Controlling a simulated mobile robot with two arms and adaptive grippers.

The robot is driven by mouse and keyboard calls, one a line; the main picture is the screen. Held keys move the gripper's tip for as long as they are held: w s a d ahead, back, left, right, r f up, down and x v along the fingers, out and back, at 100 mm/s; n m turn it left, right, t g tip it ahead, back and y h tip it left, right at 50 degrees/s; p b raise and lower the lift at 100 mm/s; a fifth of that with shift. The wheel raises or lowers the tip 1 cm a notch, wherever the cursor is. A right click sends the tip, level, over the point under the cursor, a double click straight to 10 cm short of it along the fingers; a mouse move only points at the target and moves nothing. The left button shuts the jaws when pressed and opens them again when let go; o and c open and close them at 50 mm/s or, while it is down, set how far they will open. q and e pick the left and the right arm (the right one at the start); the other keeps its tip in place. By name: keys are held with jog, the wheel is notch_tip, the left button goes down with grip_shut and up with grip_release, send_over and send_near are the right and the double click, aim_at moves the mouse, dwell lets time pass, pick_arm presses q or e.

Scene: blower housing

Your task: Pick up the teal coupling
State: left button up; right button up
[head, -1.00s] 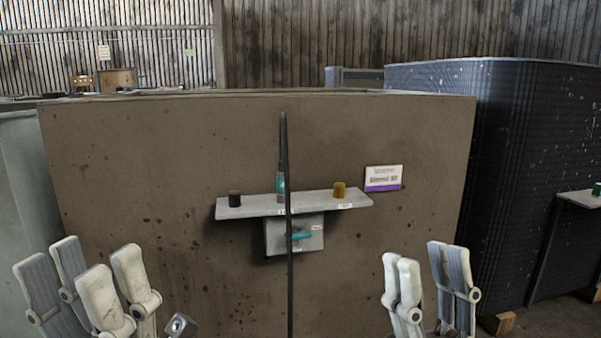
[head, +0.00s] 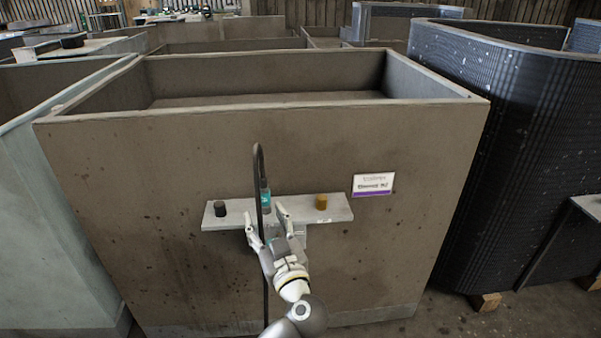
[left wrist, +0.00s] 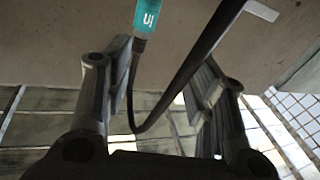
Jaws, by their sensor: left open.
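The teal coupling (head: 265,197) stands upright by the middle of the small grey shelf (head: 237,217) on the brown housing wall, with a dark hose (head: 258,158) beside it. My left gripper (head: 266,224) is open just in front of the shelf, its fingers spread below the coupling. In the left wrist view the coupling (left wrist: 147,18), with white lettering, is at the top, beyond the open fingers (left wrist: 160,75) and nearer the left one. The hose (left wrist: 200,50) curves down between the fingers. I cannot tell whether either finger touches anything. My right gripper is out of view.
A black cylinder (head: 220,208) stands on the shelf's left end and an orange one (head: 321,202) to the right. A white and purple sign (head: 373,185) is on the wall. The housing (head: 430,150) is open on top. A dark ribbed housing (head: 490,130) stands at right.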

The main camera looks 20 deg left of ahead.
aim_at(266, 199)
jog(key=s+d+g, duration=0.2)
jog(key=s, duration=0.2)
pick_arm(q)
jog(key=shift+m+h, duration=0.5)
jog(key=shift+m, duration=0.3)
jog(key=w, duration=0.1)
jog(key=w+a+f, duration=0.1)
jog(key=w, duration=0.1)
jog(key=w+a, duration=0.1)
jog(key=w, duration=0.1)
jog(key=shift+a+f, duration=0.1)
jog(key=shift+f, duration=0.3)
jog(key=shift+r+b+x, duration=0.15)
jog(key=shift+b+x, duration=0.3)
jog(key=shift+x, duration=0.65)
jog(key=shift+r+b+x, duration=0.15)
jog(key=shift+b+x, duration=0.25)
jog(key=shift+x, duration=1.55)
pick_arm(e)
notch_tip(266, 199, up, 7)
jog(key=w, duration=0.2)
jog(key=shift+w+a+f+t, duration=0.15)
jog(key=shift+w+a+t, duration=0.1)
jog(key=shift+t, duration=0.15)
pick_arm(q)
jog(key=shift+c, duration=0.3)
grip_shut()
